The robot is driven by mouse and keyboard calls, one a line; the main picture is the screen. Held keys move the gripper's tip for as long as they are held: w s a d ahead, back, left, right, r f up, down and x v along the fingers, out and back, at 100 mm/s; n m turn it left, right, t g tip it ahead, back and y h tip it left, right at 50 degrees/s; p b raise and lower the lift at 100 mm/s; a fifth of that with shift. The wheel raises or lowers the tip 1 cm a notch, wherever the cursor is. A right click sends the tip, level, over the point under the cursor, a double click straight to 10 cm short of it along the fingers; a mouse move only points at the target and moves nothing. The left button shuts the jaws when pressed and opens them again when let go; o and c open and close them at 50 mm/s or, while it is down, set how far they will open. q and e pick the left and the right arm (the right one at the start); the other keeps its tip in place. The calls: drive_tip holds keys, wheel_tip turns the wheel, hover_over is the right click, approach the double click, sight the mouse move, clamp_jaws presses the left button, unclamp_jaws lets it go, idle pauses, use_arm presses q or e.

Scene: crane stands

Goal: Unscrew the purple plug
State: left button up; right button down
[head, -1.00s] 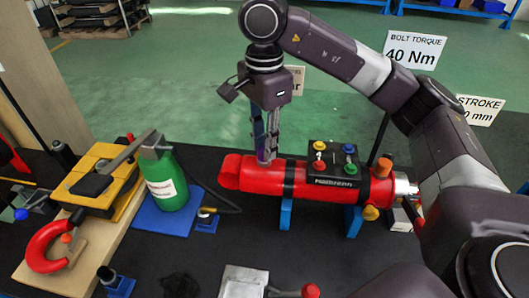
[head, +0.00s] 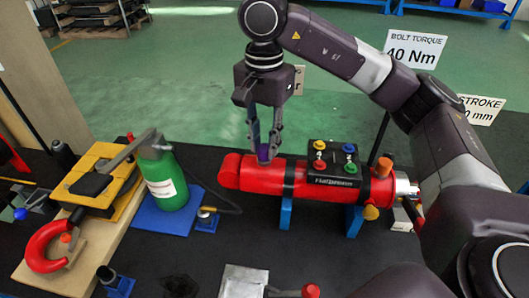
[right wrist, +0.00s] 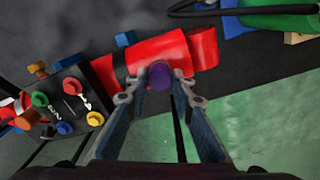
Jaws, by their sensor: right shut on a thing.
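The purple plug (head: 263,153) stands on top of the red cylinder (head: 258,172), near its left end in the head view. My right gripper (head: 265,158) points down at it with one finger on each side and is shut on the plug. In the right wrist view the plug's round purple top (right wrist: 160,75) sits between the two fingertips (right wrist: 160,82), against the red cylinder behind it. The plug's thread and its seat are hidden. My left gripper is not in view.
A black block (head: 333,172) with coloured knobs sits on the cylinder right of the plug. Blue supports (head: 285,213) hold the cylinder above the dark table. A green bottle (head: 163,182) with a black hose stands to the left. Signs stand behind.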

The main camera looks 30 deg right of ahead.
drive_tip(key=shift+r, duration=0.1)
drive_tip(key=n, duration=0.3)
drive_tip(key=shift+n, duration=0.4)
drive_tip(key=shift+r+p, duration=1.7)
drive_tip(key=shift+r, duration=0.3)
